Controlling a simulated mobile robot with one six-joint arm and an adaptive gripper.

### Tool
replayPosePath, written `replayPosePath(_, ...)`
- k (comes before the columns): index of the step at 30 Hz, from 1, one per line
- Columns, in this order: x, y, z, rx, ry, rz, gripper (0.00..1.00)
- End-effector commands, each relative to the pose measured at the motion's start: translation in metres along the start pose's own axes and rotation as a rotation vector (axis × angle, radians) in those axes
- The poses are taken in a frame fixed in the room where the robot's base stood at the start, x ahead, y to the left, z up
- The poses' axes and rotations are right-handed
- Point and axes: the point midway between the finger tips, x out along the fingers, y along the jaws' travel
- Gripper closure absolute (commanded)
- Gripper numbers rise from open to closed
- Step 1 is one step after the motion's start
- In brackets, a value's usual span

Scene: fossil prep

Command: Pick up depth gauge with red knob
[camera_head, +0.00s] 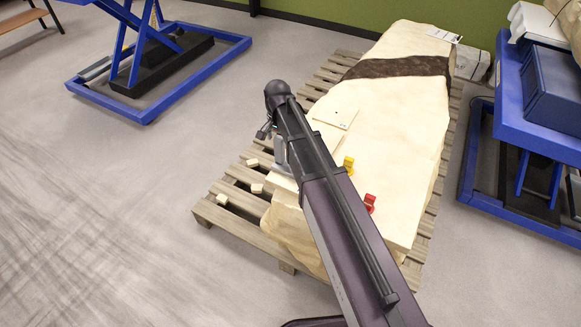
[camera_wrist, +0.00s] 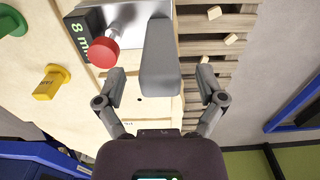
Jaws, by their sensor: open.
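The depth gauge has a red knob (camera_wrist: 103,52), a dark display with green characters reading "8 m" and a shiny metal base (camera_wrist: 128,18). A thick grey upright part (camera_wrist: 160,58), apparently of the gauge, stands beside the knob. In the head view, a grey part of the gauge (camera_head: 280,150) shows on the block's left edge, partly hidden by my arm. My gripper (camera_wrist: 162,84) is open. Its fingers are spread on both sides of the grey part's near end, with visible gaps. The knob lies left of the left finger. In the head view, my gripper (camera_head: 264,131) is small, beside the gauge's top.
A large pale block (camera_head: 400,130) with a dark band lies on a wooden pallet (camera_head: 240,215). Yellow (camera_head: 348,163) and red (camera_head: 369,203) tags stand on it; the wrist view adds a green one (camera_wrist: 12,21). Small pale chips (camera_head: 222,199) lie on the pallet. Blue lift tables flank it.

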Motion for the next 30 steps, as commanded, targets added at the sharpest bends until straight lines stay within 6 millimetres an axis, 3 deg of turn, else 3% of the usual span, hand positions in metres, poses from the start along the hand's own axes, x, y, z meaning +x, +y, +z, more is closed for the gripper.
replayPosePath(6, 0.0118, -0.0002, 0.0, 0.0, 0.0, 0.0, 0.11)
replayPosePath(25, 0.0117, -0.0001, 0.0, 0.0, 0.0, 0.0, 0.11)
replayPosePath(26, 0.0117, -0.0001, 0.0, 0.0, 0.0, 0.0, 0.17)
replayPosePath(30, 0.0117, -0.0002, -0.0001, 0.0, 0.0, 0.0, 0.59)
